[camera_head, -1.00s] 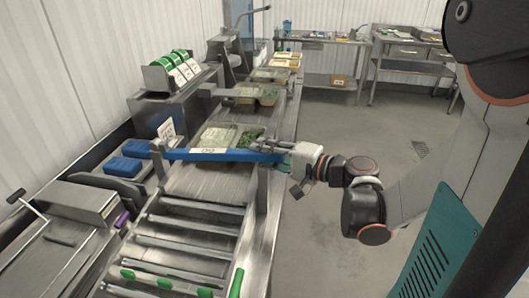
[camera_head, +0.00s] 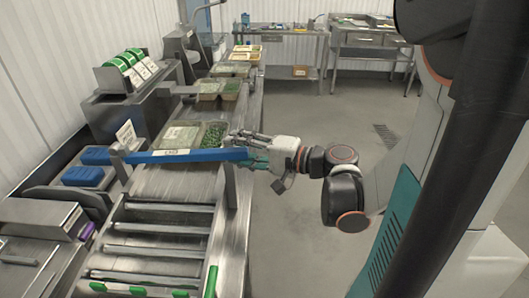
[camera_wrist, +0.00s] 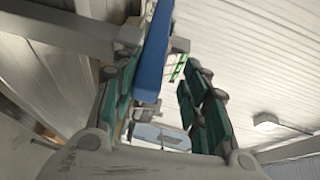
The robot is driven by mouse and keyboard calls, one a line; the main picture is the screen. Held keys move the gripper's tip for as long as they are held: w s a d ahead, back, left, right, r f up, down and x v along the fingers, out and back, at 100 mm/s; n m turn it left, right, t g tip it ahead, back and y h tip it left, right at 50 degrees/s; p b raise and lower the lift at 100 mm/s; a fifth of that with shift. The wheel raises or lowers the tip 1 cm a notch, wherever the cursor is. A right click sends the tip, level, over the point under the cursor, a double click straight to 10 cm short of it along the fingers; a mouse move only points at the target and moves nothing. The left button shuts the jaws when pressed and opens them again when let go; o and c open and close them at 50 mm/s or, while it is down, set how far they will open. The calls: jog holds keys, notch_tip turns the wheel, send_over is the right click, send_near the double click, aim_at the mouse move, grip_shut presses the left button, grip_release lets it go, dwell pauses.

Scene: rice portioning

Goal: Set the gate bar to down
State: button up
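The gate bar (camera_head: 190,156) is a long blue bar with a white label. It lies nearly level across the conveyor, from a pivot post at the left to an upright post (camera_head: 230,185) at the right edge. My gripper (camera_head: 247,150) is at the bar's right end. In the wrist view the blue bar (camera_wrist: 152,55) runs between the two teal-padded fingers of my gripper (camera_wrist: 163,62). The fingers are spread, with a clear gap on the right side; whether the left finger touches the bar I cannot tell.
Rollers (camera_head: 158,226) lie in front of the bar. Trays with green contents (camera_head: 214,134) stand on the conveyor behind it. Blue blocks (camera_head: 82,176) are at the left. Steel tables (camera_head: 280,36) stand at the back. The floor (camera_head: 300,110) right of the conveyor is clear.

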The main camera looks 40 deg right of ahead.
jog(key=f+v, duration=0.1)
jog(key=v, duration=0.7)
jog(key=shift+s+r, duration=0.25)
jog(key=shift+r, duration=0.25)
jog(key=shift+d, duration=0.1)
